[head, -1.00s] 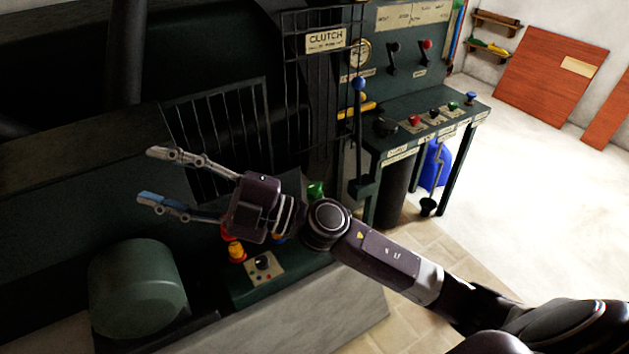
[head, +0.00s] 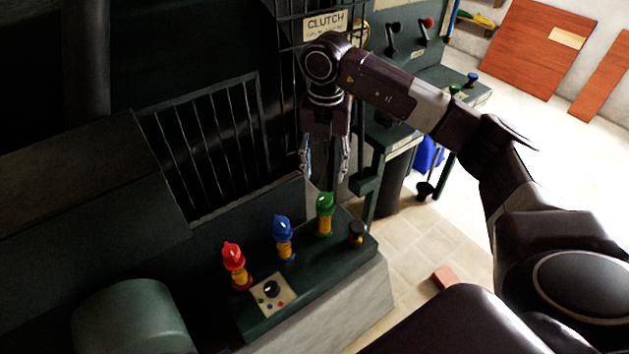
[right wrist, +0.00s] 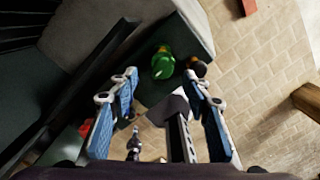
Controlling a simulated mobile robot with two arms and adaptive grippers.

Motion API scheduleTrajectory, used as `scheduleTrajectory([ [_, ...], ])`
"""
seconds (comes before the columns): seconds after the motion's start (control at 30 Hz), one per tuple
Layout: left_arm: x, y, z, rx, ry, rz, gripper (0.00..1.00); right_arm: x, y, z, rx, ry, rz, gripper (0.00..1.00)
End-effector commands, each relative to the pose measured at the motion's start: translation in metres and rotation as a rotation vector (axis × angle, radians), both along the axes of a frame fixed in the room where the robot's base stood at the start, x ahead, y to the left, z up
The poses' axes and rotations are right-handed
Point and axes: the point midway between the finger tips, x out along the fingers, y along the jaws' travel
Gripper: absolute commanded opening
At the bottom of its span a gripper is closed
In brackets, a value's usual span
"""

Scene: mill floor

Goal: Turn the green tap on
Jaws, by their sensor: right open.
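The green tap (head: 325,203) has a green handle on a yellow body and stands upright at the right of a row of taps on the dark green bench. In the right wrist view the green tap (right wrist: 163,64) shows beyond the fingertips, between the two fingers and apart from them. My right gripper (head: 325,178) points down just above the green tap, its fingers spread to either side with nothing held; it also shows in the right wrist view (right wrist: 160,90). My left gripper is not in view.
A blue tap (head: 283,238) and a red tap (head: 235,265) stand to the left of the green one. A small dark knob (head: 356,232) is close on its right. A dark upright lever passes beside my right gripper. A barred guard (head: 210,145) rises behind the bench.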

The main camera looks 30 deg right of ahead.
Motion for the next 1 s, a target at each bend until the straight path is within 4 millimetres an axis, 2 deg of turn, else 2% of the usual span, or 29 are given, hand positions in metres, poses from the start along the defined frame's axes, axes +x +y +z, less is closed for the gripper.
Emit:
scheduleTrajectory([
  [0.1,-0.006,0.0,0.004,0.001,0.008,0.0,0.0,-0.002,-0.001,-0.012,-0.003,0.009,-0.001,0.44],
  [0.3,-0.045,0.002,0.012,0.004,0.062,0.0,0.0,-0.003,0.0,-0.044,-0.001,0.008,0.002,0.44],
  [0.4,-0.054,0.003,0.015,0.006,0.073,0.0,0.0,-0.002,0.0,-0.059,0.0,0.008,0.001,0.44],
  [0.5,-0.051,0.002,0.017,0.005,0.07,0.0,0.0,-0.002,0.0,-0.069,0.0,0.006,0.001,0.44],
  [0.6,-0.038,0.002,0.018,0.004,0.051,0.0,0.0,-0.002,0.0,-0.074,0.001,0.003,0.003,0.44],
  [0.73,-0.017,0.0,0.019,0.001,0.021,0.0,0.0,-0.001,0.0,-0.076,0.001,0.002,0.003,0.44],
  [0.87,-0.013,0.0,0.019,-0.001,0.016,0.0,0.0,-0.002,0.001,-0.076,0.001,0.002,0.004,0.44],
  [1.0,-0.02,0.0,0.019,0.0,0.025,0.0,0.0,-0.002,0.001,-0.076,0.002,0.002,0.004,0.29],
])
